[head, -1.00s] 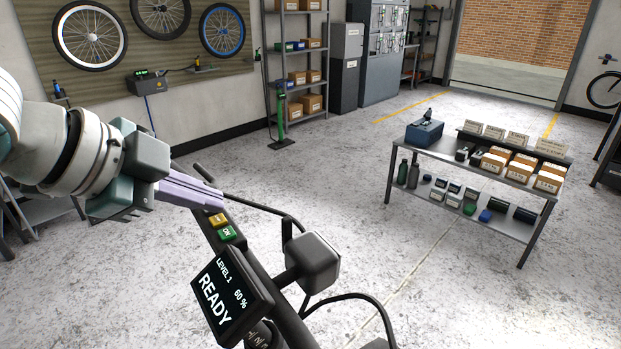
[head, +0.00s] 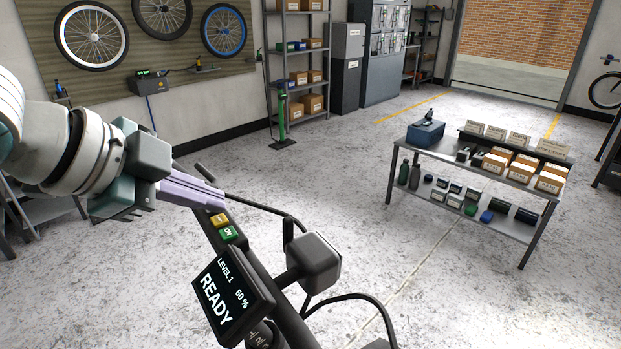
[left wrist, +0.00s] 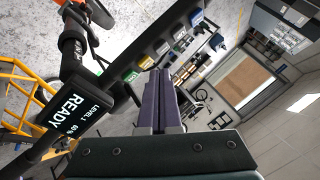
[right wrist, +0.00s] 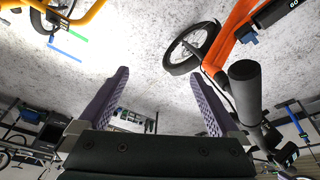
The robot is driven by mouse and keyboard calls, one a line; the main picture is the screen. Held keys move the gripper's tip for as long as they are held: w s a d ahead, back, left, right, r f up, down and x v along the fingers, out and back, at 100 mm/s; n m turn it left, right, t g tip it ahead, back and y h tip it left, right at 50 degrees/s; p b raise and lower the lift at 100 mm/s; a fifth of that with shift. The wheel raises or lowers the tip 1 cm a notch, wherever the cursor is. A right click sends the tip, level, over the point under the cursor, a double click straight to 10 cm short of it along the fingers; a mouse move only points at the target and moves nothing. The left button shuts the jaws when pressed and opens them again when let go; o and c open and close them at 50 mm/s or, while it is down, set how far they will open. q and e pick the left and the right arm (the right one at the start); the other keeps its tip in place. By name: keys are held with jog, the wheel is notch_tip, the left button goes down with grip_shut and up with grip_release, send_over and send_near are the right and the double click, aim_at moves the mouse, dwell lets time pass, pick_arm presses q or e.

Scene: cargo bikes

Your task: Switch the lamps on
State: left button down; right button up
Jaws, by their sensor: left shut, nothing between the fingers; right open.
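A dark handlebar bar (head: 292,325) carries a display (head: 231,292) that reads "READY", "LEVEL 1" and "60 %". Beside the display sit a green button (head: 228,234) and a yellow button (head: 219,219). The left wrist view shows a row of several coloured buttons on the bar, from the green button (left wrist: 131,76) to a blue button (left wrist: 196,16). My left gripper (head: 218,200) is shut and empty, its tips close to the yellow button; contact cannot be told. My right gripper (right wrist: 160,80) is open and empty, seen only in the right wrist view. No lamp is clearly identifiable.
A black box-like part (head: 313,262) and cables stand right of the display. A display table (head: 470,170) with boxes stands on the right across open floor (head: 400,270). The right wrist view shows an orange bike frame (right wrist: 234,30) and a black handlebar grip (right wrist: 246,90) near the right finger.

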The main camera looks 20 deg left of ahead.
dwell(0.6)
pick_arm(q)
jog(key=shift+f, duration=0.6)
dwell(0.3)
jog(key=shift+r+p, duration=0.6)
jog(key=shift+p, duration=0.25)
notch_tip(320, 180, up, 6)
jog(key=p, duration=0.7)
jog(key=shift+d, duration=0.15)
jog(key=shift+s, duration=0.1)
